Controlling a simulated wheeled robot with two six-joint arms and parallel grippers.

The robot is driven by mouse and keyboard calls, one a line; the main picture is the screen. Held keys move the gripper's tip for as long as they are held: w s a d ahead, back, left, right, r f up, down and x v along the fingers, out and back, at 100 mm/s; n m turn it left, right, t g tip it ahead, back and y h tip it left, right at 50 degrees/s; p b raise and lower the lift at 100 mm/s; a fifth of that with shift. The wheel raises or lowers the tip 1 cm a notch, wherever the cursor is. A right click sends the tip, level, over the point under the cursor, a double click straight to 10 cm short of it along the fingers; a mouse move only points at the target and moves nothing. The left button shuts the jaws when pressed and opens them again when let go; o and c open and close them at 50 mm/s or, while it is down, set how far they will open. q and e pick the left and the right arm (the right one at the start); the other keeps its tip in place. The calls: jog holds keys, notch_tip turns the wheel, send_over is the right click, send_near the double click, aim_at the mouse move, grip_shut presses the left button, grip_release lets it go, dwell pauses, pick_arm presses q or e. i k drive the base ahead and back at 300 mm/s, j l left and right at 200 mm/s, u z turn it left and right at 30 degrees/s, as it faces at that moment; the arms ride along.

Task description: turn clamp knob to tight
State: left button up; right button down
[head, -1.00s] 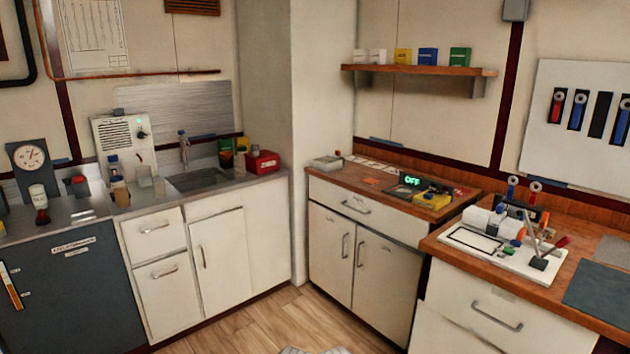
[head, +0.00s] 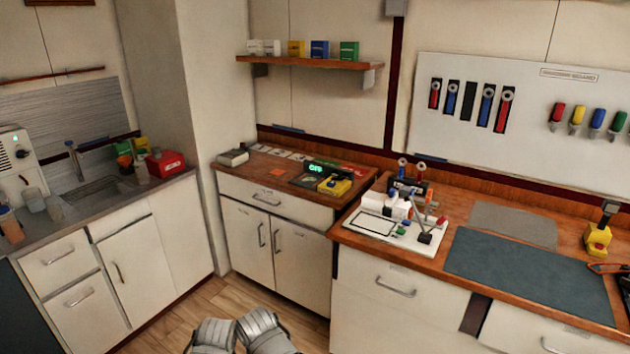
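A white fixture board (head: 379,233) lies on the wooden counter at the right. It carries white blocks (head: 400,208), a dark block with a slanted grey rod (head: 425,238), and small green, blue and red parts. A small red piece (head: 441,221) shows at its right end. I cannot tell which part, if any, is the clamp knob, nor how it is turned. Neither of my grippers shows. Two grey-white ribbed parts at the bottom edge look like my own arms, well short of the counter.
A dark mat (head: 530,272) and a grey mat (head: 512,225) lie right of the board. A yellow tool (head: 598,240) stands at the far right. A lower counter holds a device reading OFF (head: 316,168). Open floor (head: 180,318) lies before the cabinets.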

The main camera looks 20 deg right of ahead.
aim_at(427, 211)
jog(key=z, duration=1.35)
jog(key=i+l+z, duration=0.2)
jog(key=i, duration=0.45)
jog(key=i+l+z, duration=0.2)
jog(key=i, duration=0.45)
jog(key=j, duration=0.1)
